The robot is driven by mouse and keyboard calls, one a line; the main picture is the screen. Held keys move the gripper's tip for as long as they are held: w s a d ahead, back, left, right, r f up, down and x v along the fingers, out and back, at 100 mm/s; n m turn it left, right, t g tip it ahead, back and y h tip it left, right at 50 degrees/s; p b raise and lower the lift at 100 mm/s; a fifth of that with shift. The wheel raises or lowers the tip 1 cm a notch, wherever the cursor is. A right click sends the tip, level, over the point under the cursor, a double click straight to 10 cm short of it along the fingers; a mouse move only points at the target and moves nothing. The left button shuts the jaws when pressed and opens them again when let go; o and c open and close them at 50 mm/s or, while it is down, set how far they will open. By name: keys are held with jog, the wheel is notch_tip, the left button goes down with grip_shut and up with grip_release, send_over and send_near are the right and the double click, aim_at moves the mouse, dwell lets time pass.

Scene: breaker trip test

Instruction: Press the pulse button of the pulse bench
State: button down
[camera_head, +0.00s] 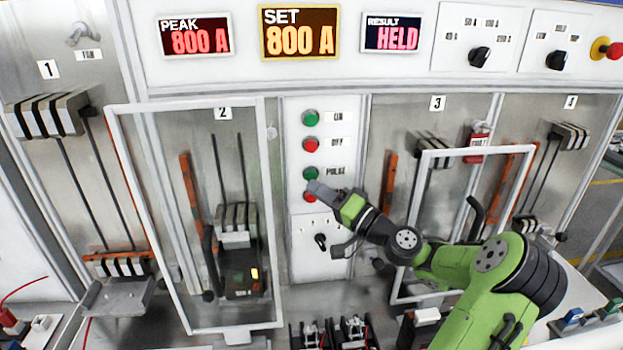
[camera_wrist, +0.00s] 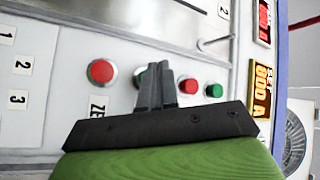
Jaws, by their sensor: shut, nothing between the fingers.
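The pulse button is the green button (camera_head: 310,173) beside the PULSE label (camera_head: 336,171) on the white centre panel (camera_head: 294,218). In the wrist view this green button (camera_wrist: 139,76) is partly hidden behind my fingers. My gripper (camera_head: 312,187) is shut and empty, its tips in front of the panel by the lower buttons. In the wrist view the fingertips (camera_wrist: 160,68) overlap the right side of the green button. I cannot tell whether they touch it. The displays read PEAK 800 A (camera_head: 196,38), SET 800 A (camera_head: 299,33) and RESULT HELD (camera_head: 392,35).
A green ON button (camera_head: 310,118) and red OFF button (camera_head: 310,145) sit above. A red button (camera_wrist: 101,72) sits on the pulse button's other side. Framed clear doors stand at bay 2 (camera_head: 116,150) and bay 3 (camera_head: 428,152). A rotary knob (camera_head: 321,241) is below.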

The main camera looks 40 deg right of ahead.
jog(key=shift+s+a+b, duration=0.3)
jog(key=shift+s+a, duration=0.3)
jog(key=shift+s, duration=0.25)
jog(key=shift+s+a+b, duration=0.3)
jog(key=shift+s+a, duration=0.3)
jog(key=shift+s, duration=0.25)
jog(key=shift+f, duration=0.1)
